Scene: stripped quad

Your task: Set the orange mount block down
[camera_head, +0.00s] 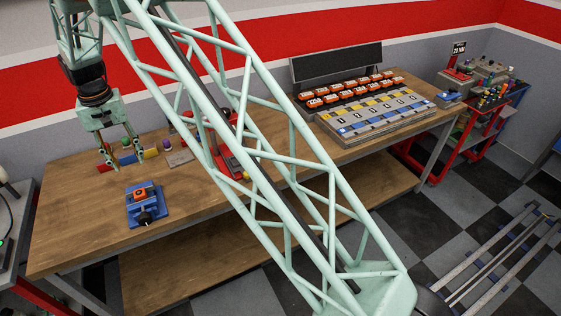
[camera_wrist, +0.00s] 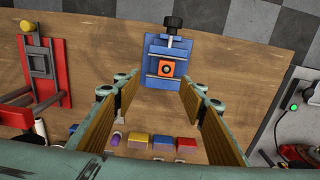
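The orange mount block (camera_head: 141,192) sits in a blue vise (camera_head: 150,214) on the wooden bench, at the left of the head view. In the wrist view the orange block (camera_wrist: 166,69) shows as a square with a dark centre between the jaws of the blue vise (camera_wrist: 168,48). The vise's black knob points away from me in that view. My gripper (camera_head: 124,161) is above the bench, behind the vise in the head view. In the wrist view my gripper (camera_wrist: 158,90) has its fingers wide apart with nothing between them. The block lies beyond the fingertips, apart from them.
Red, yellow and blue blocks (camera_wrist: 162,142) lie in a row near my gripper. A red fixture (camera_wrist: 45,62) stands to one side. A sloped rack (camera_head: 375,110) with several orange pieces fills the bench's right end. Bare wood (camera_head: 80,215) surrounds the vise.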

